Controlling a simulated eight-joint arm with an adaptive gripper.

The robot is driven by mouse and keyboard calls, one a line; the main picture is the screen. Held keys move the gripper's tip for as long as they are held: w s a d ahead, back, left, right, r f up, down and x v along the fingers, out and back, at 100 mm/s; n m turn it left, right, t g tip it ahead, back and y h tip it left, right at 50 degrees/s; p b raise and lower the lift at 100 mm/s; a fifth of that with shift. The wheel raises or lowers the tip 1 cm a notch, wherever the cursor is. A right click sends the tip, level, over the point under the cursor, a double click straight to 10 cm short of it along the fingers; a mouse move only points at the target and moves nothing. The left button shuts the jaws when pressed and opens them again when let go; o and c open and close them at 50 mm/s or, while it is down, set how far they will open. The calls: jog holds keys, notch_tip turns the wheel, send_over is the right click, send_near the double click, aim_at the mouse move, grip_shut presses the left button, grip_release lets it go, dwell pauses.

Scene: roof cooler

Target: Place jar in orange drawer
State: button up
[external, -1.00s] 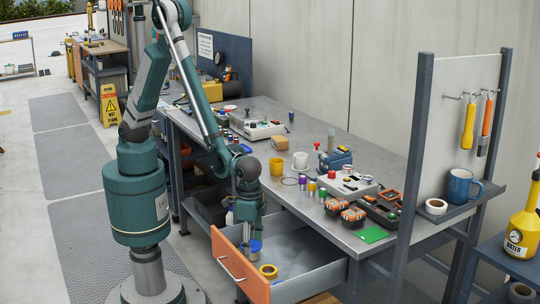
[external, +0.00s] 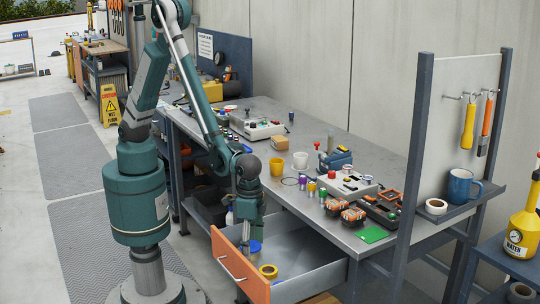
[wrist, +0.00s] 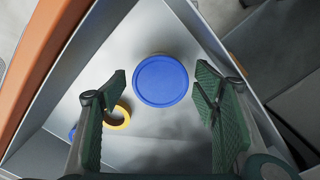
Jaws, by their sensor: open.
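The jar has a round blue lid (wrist: 161,81), seen from above in the wrist view. It is inside the open orange-fronted drawer (external: 237,263), near the front panel. In the external view the jar (external: 255,246) is partly covered by my gripper. My gripper (wrist: 160,88) is open over the drawer, with one finger on each side of the jar and a visible gap to both. Whether the jar stands on the drawer floor is hard to tell.
A yellow tape roll (wrist: 117,117) lies in the drawer close to the jar. The workbench (external: 228,147) above holds a yellow cup (external: 277,167), a white cup (external: 300,161) and orange-black batteries (external: 353,217).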

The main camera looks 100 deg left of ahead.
aim_at(251, 244)
notch_tip(251, 244, up, 11)
jog(key=p, duration=0.2)
jog(key=shift+r, duration=0.2)
dwell(0.7)
jog(key=s+a+r+t, duration=0.2)
jog(key=s+a+r, duration=0.1)
jog(key=a+r, duration=0.6)
jog(key=s+a+r+t, duration=0.1)
jog(key=s+a+r, duration=0.3)
jog(key=a+r, duration=0.5)
jog(key=s+a+r+t, duration=0.2)
jog(key=s+a, duration=0.5)
jog(key=s+a+r+t, duration=0.2)
jog(key=s+a+r, duration=0.1)
jog(key=s+a, duration=0.4)
jog(key=shift+a, duration=0.4)
